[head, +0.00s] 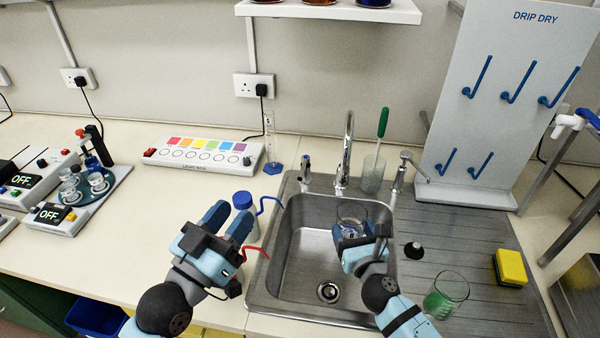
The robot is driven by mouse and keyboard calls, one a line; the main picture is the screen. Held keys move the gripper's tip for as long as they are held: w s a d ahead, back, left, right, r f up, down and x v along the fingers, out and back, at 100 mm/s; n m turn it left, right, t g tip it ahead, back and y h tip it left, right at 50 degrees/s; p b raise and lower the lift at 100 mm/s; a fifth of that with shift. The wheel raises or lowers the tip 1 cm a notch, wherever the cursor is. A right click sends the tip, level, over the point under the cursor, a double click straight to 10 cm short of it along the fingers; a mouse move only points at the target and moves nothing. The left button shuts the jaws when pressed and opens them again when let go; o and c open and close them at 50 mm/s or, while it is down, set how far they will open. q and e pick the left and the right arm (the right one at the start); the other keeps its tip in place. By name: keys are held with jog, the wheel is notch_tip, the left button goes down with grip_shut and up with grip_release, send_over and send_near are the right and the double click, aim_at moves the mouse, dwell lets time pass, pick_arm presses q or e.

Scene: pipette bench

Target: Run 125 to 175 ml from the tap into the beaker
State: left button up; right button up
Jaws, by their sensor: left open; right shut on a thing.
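The tap (348,150) is a tall chrome spout at the back of the steel sink (310,240). It has a handle (305,172) on its left and a lever handle (402,168) on its right. My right gripper (356,232) is shut on the clear glass beaker (351,212), holding it over the sink's back right part, just in front of the spout. The beaker looks roughly upright; I cannot make out a stream or a water level. My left gripper (229,220) is open and empty over the counter, left of the sink.
A blue-capped bottle (243,202) stands close to my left gripper, with red and blue tubes nearby. A glass with a green brush (372,172) stands behind the sink. A green-tinted beaker (446,295), black stopper (413,250) and sponge (510,267) sit on the drainboard.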

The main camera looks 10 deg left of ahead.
pick_arm(q)
notch_tip(320, 180, up, 5)
jog(key=w+a+m+t+y, duration=0.1)
jog(key=a+m+t, duration=0.1)
jog(key=m+t, duration=0.1)
jog(key=w+a+f+m+g+y, duration=0.2)
jog(key=w+a+f+m+g, duration=0.25)
jog(key=w+f, duration=0.6)
jog(key=n+g+y, duration=0.2)
jog(key=n+g, duration=0.9)
jog(key=g, duration=0.3)
send_near(300, 173)
jog(key=x, duration=0.9)
jog(key=shift+d+f, duration=0.15)
jog(key=shift+f, duration=0.05)
grip_shut()
